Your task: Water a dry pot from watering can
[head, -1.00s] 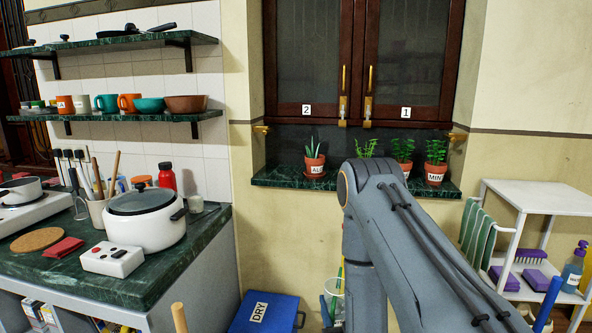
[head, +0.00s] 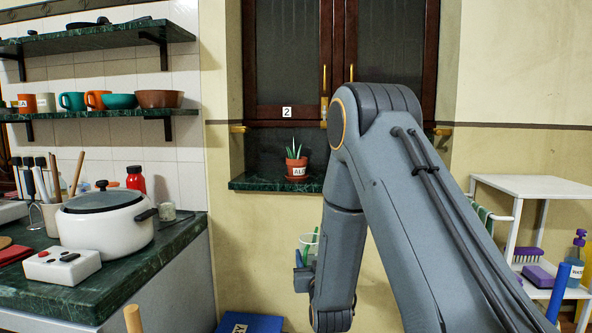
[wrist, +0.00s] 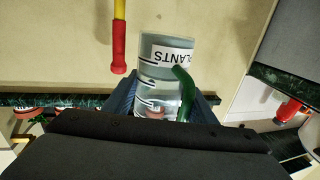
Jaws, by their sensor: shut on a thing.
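My gripper (wrist: 165,106) is shut on a clear watering can (wrist: 152,70) labelled "PLANTS", with a green part along its side. The label reads upside down in the wrist view. In the head view the can (head: 308,241) shows in part beside my forearm, in front of the wall and below the sill. A terracotta pot labelled "ALOE" (head: 296,171) with a spiky plant stands on the green sill, above and slightly left of the can. The rest of the sill is hidden behind my arm, so no other pot shows in the head view.
The counter (head: 165,262) at left holds a white cooker (head: 105,225) and a red bottle (head: 136,179). A white shelf unit (head: 540,187) stands at right. A blue box (head: 250,324) is on the floor. A red and yellow handle (wrist: 118,45) is near the can.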

